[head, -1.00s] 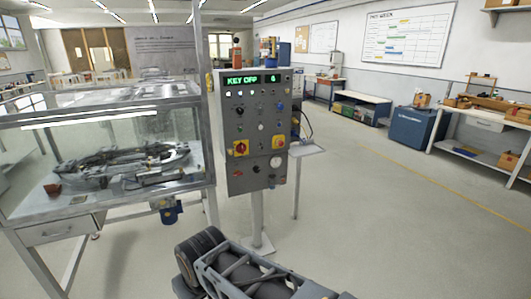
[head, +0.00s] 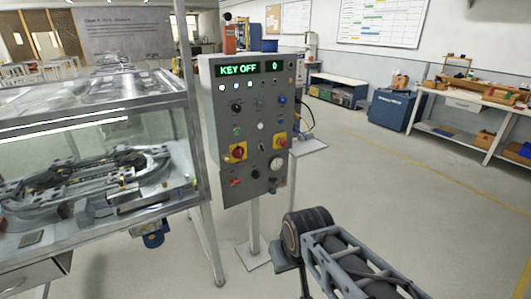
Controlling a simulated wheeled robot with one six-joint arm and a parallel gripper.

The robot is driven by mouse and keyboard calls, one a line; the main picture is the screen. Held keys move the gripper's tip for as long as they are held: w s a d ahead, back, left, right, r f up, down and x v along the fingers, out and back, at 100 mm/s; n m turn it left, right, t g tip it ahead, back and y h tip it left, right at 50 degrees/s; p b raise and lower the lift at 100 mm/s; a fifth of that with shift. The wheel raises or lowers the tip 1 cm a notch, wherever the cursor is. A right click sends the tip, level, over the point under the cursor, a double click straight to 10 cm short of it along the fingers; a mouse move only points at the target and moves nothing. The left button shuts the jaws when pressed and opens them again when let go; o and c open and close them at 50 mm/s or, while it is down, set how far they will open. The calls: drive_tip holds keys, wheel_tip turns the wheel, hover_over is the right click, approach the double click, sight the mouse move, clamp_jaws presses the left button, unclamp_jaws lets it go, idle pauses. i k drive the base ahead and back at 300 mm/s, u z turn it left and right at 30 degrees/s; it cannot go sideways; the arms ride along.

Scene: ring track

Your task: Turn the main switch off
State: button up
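A grey control panel (head: 252,190) stands on a post in the middle of the head view. Only links of my arm show at the bottom right, in front of the panel's foot. My gripper is not in view.
A glass-walled case (head: 90,170) with a ring track (head: 85,180) inside stands close at the panel's left. A small shelf (head: 309,146) is behind the panel at the right. A workbench (head: 470,100) and blue cabinet (head: 392,110) stand farther back. The floor at right is clear.

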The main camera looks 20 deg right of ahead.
sight(238, 152)
drive_tip(key=u, duration=0.15)
drive_tip(key=i, duration=1.05)
drive_tip(key=u, duration=0.6)
